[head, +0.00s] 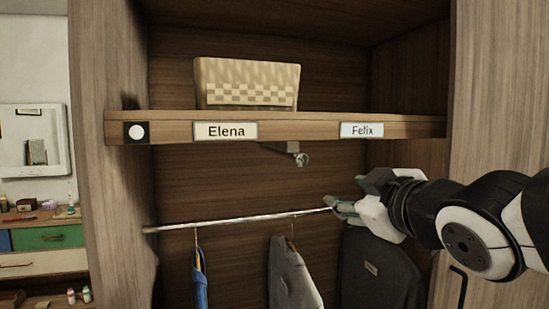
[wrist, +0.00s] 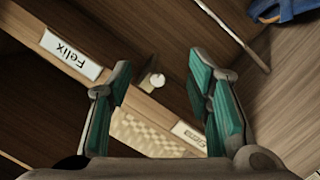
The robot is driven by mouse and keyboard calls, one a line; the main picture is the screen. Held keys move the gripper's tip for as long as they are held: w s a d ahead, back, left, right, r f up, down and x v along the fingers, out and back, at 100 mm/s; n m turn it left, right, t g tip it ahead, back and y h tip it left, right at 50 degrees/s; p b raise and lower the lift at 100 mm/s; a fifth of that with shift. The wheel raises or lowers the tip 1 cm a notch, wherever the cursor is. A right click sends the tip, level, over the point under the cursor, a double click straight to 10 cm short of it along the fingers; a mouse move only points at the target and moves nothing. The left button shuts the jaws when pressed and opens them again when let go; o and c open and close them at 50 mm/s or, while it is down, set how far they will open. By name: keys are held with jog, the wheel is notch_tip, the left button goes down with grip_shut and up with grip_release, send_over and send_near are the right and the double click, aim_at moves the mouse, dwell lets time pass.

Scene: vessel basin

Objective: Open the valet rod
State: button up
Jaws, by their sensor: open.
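The valet rod (head: 301,159) sits under the shelf, its small round metal knob at the front end of a short mount (head: 283,148). It looks pushed in. In the wrist view the knob (wrist: 154,81) shows in the gap between my fingers, farther off than the fingertips. My gripper (head: 345,204) is open and empty, to the right of and below the knob in the head view, apart from it and in front of the right end of the hanging rail. In the wrist view my gripper (wrist: 160,76) shows two spread fingers with green pads.
The wooden shelf (head: 320,130) carries a woven basket (head: 225,80) and the name labels Elena (head: 226,131) and Felix (head: 361,130). Below, a rail (head: 225,222) holds a blue garment (head: 200,280), a grey one (head: 290,275) and a dark garment bag (head: 380,275). Wardrobe side walls stand left and right.

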aim_at(303, 161)
jog(key=w+a+r+n, duration=0.1)
jog(key=w+a, duration=0.1)
jog(key=w, duration=0.2)
jog(key=w+a+r+n+t+y, duration=0.1)
jog(key=w+a, duration=0.1)
jog(key=w, duration=0.3)
jog(key=w+a+r+y, duration=0.1)
jog(key=w+a, duration=0.1)
jog(key=w, duration=0.3)
jog(key=shift+w+r+n+t+p, duration=0.25)
jog(key=shift+r+n+t+p, duration=0.05)
jog(key=shift+r+n+p, duration=0.1)
jog(key=shift+c, duration=0.6)
grip_shut()
